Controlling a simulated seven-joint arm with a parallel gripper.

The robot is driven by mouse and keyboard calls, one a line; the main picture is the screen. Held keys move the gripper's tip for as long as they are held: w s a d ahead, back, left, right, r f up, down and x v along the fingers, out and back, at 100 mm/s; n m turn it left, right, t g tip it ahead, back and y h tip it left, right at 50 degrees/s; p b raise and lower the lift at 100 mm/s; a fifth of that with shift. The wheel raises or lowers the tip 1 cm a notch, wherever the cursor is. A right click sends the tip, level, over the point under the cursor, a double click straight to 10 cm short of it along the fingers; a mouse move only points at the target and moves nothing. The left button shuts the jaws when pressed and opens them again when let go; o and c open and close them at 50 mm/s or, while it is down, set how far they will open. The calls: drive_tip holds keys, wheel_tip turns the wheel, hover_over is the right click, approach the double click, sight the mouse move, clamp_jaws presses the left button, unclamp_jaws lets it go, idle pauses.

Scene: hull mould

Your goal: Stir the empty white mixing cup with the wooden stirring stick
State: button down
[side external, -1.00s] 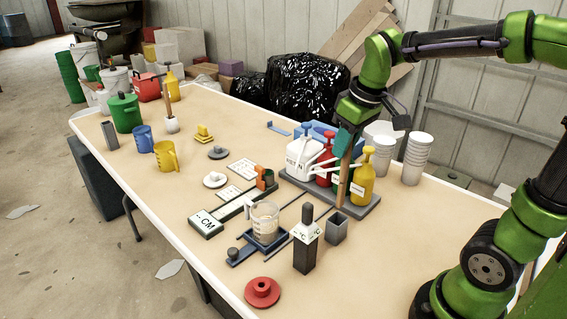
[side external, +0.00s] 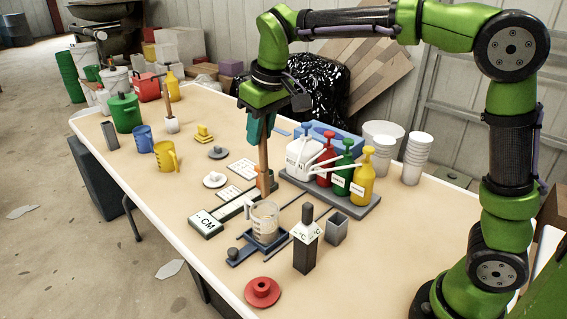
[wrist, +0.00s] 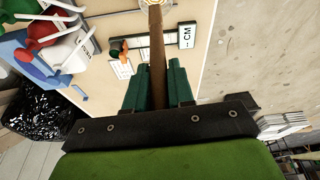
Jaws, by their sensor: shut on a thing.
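My gripper (side external: 262,128), with teal fingers, is shut on the wooden stirring stick (side external: 264,158), which hangs nearly upright above the table. In the wrist view the stick (wrist: 157,55) runs up from between the fingers (wrist: 158,88). Its lower end overlaps a small orange item in the side view; I cannot tell its exact height. White cups stand nested in a stack (side external: 416,160) at the right, with a wider stack (side external: 383,133) behind. A clear jug (side external: 264,218) sits on a blue base, below the stick in the picture. I cannot single out a separate empty white mixing cup.
Pump bottles, including a yellow one (side external: 362,180), stand on a grey tray right of the stick. A grey square holder (side external: 337,229) and a black post (side external: 305,253) stand nearer. A red disc (side external: 262,291) lies in front. Yellow (side external: 166,156) and blue jugs stand left.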

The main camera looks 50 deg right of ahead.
sight(264, 171)
drive_tip(key=shift+w+r+m, duration=0.15)
drive_tip(key=shift+r+m, duration=0.25)
drive_tip(key=shift+r, duration=0.1)
drive_tip(key=shift+f, duration=6.45)
